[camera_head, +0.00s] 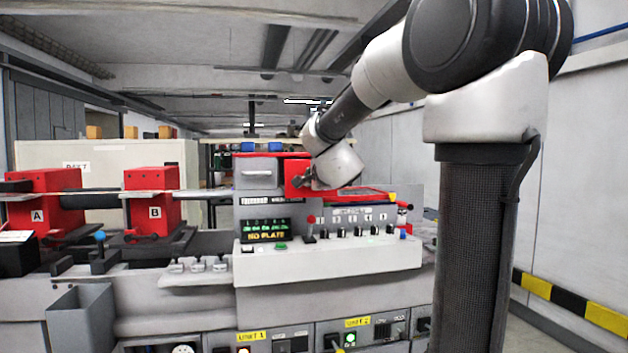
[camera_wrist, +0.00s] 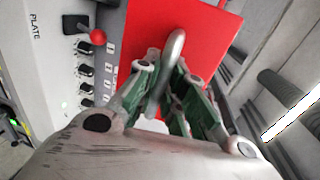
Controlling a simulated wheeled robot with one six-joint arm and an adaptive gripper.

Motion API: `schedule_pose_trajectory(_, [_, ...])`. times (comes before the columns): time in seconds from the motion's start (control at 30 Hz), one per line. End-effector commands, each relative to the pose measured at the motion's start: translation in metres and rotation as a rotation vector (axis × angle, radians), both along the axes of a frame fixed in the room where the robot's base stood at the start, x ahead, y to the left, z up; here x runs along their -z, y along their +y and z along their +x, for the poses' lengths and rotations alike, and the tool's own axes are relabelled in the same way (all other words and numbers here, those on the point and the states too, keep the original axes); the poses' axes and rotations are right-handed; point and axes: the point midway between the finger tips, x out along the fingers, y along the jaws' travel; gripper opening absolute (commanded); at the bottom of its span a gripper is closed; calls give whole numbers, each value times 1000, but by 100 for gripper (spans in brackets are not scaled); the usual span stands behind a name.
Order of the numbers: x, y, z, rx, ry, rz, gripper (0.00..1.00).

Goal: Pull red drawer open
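The red drawer front (camera_wrist: 205,30) fills the upper middle of the wrist view, with a curved metal handle (camera_wrist: 176,45) on it. My gripper (camera_wrist: 168,75) has its two green-padded fingers on either side of this handle, drawn partway together. I cannot tell whether both pads touch the handle. In the head view the red drawer front (camera_head: 292,168) shows just left of my gripper (camera_head: 308,182), which hides its handle. How far the drawer stands out of its housing is not clear.
A grey drawer (camera_head: 261,173) with its own handle is left of the red one. Below is a control panel (camera_head: 330,260) with a red-knobbed lever (camera_head: 311,219), which also shows in the wrist view (camera_wrist: 97,37). Red blocks A (camera_head: 45,190) and B (camera_head: 150,185) stand further left.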

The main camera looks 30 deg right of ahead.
Motion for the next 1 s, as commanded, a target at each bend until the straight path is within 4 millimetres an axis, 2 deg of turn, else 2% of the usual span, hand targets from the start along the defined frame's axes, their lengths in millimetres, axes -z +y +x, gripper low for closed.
schedule_pose_trajectory(0.03, [1,0,0,0,2,1,18])
schedule_pose_trajectory(0.1, [1,0,0,0,1,0,31])
schedule_pose_trajectory(0.13, [1,0,0,0,1,0,33])
schedule_pose_trajectory(0.47, [-1,0,-2,0,0,1,33])
schedule_pose_trajectory(0.57, [-3,2,-11,1,-1,1,33])
schedule_pose_trajectory(0.8, [-12,13,-50,2,-5,2,33])
schedule_pose_trajectory(1.0, [-10,16,-63,5,6,5,33])
